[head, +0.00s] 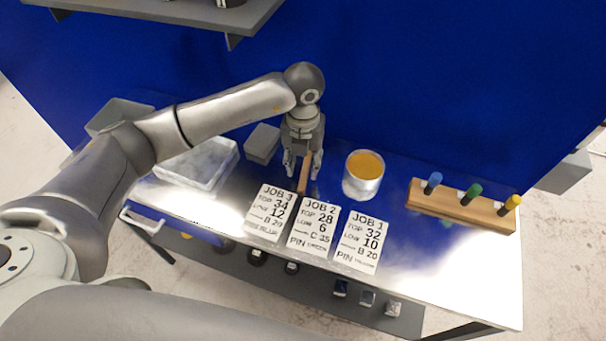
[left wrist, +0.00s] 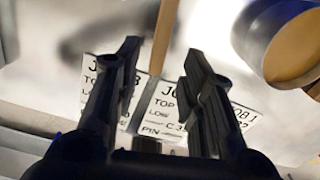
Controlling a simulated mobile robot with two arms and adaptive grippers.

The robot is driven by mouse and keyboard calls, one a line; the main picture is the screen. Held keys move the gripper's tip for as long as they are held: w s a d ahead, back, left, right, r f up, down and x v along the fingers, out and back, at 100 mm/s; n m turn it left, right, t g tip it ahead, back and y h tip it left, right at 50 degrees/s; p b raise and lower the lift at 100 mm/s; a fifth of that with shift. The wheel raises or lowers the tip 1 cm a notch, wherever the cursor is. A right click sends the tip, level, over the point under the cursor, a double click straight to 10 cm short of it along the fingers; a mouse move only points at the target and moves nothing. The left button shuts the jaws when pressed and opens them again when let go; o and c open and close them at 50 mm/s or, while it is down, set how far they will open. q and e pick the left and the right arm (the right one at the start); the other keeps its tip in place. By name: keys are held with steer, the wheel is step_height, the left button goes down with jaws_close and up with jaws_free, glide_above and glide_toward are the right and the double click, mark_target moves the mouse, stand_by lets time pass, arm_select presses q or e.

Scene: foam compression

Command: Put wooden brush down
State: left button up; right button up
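The wooden brush (head: 304,174) shows as a narrow brown strip on the metal table, just behind the JOB 2 card (head: 314,228). In the left wrist view its handle (left wrist: 163,38) runs down from the top edge towards the cards. My left gripper (head: 303,164) is above it, pointing down, with its fingers apart on either side of the handle. In the left wrist view the left gripper (left wrist: 160,68) shows gaps between the handle and both fingers. I cannot tell whether the brush's head is hidden under the gripper. My right gripper is not in view.
A cup with orange contents (head: 363,175) stands right of the gripper. A wooden block with coloured pegs (head: 455,206) is farther right. A clear tray (head: 197,165) and a grey box (head: 263,143) are to the left. JOB 3 (head: 269,211) and JOB 1 (head: 361,243) cards lie in front.

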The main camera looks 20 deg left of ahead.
arm_select(q)
step_height(320, 180, up, 6)
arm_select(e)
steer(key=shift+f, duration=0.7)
